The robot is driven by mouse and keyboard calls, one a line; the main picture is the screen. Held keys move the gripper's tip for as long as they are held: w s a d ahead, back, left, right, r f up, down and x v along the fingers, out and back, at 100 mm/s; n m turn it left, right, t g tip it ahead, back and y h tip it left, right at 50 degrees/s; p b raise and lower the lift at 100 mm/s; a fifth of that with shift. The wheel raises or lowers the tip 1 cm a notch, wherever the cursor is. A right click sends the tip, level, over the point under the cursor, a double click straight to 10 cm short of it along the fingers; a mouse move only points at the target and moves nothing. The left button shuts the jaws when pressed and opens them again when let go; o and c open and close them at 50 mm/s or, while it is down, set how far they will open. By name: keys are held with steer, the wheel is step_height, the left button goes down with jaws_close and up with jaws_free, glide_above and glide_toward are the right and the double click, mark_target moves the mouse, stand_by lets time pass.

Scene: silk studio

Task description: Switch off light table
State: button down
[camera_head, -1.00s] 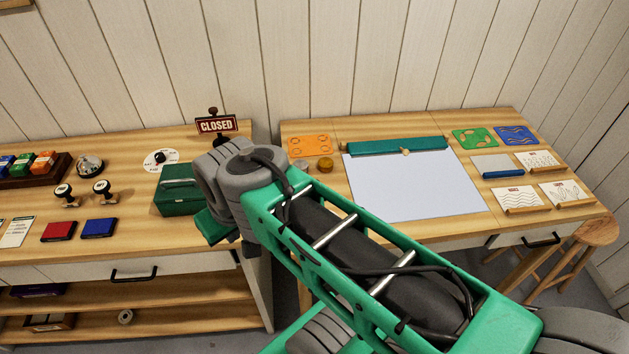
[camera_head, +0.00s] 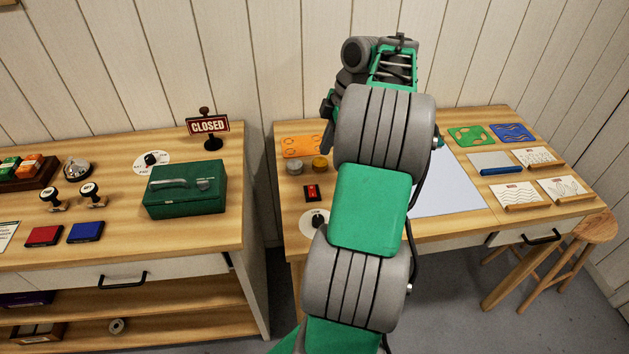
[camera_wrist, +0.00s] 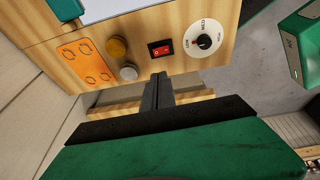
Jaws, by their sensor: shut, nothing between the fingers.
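The light table's pale panel (camera_head: 447,188) lies on the right-hand table, partly hidden behind my arm in the head view. A red rocker switch in a black frame (camera_head: 312,192) sits left of the panel. The switch also shows in the wrist view (camera_wrist: 160,50), beside a round white dial with a black knob (camera_wrist: 205,41). My gripper (camera_wrist: 158,78) is shut and empty. In the wrist view its fingertips appear just below the switch, apart from it; the exact gap is unclear. In the head view my arm mostly hides the gripper.
Beside the switch are a brass knob (camera_wrist: 117,46), a grey knob (camera_wrist: 128,72) and an orange stencil (camera_wrist: 86,62). A green cash box (camera_head: 185,190) and CLOSED sign (camera_head: 208,125) stand on the left table. A stool (camera_head: 585,235) stands at the right.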

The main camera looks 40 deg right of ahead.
mark_target(311, 188)
steer(key=shift+f, duration=0.1)
steer(key=x, duration=0.4)
steer(key=b+x, duration=0.1)
steer(key=x, duration=0.3)
steer(key=b+x, duration=0.1)
steer(key=x, duration=0.3)
steer(key=shift+s+d+f, duration=0.1)
steer(key=shift+d+f, duration=0.2)
steer(key=shift+f, duration=0.65)
